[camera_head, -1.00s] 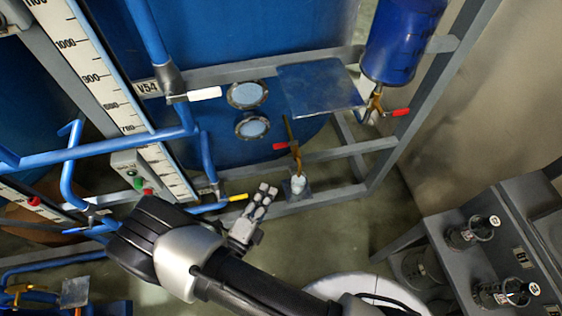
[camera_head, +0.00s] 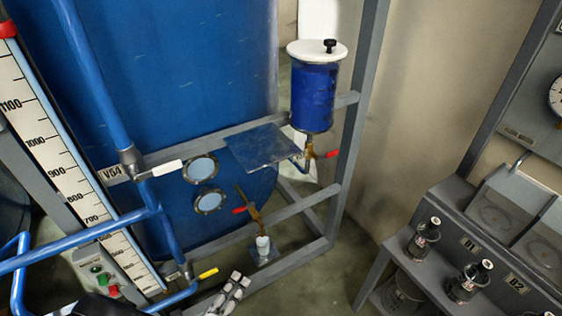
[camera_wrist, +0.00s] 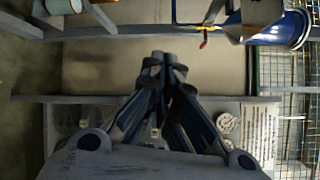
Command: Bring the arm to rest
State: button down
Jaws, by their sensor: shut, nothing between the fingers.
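My gripper (camera_head: 232,290) shows at the bottom of the head view, below the small white bottle under the tap. Its fingers are together and hold nothing. In the wrist view my gripper (camera_wrist: 166,62) points away from the camera, with its fingertips close together and a pale wall beyond. Most of my arm is below the edge of the head view. The gripper looks apart from the frame and pipes around it, though the exact gap cannot be told.
A blue tank (camera_head: 170,90) with a scale (camera_head: 55,165) and blue pipes stands at left. A blue vessel (camera_head: 315,98) hangs on the grey frame (camera_head: 362,120). The white bottle (camera_head: 263,245) stands low on it. A grey console (camera_head: 450,215) is at right; floor shows between.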

jog(key=s+d+r+m+g+h, duration=0.1)
jog(key=d+r+m+g, duration=0.65)
jog(key=d+m, duration=0.35)
jog(key=s+d+r+m+g+h, duration=0.1)
jog(key=d+r+m+g+h, duration=0.1)
jog(key=d+r+m+g, duration=0.7)
jog(key=s+d+r+m+t+y, duration=0.2)
jog(key=s+r+m+y, duration=0.3)
jog(key=m, duration=0.8)
jog(key=s+d+r+m+t+y, duration=0.3)
jog(key=s+r+m+y, duration=0.2)
jog(key=m, duration=0.8)
jog(key=shift+r+t, duration=0.2)
jog(key=shift+t, duration=0.15)
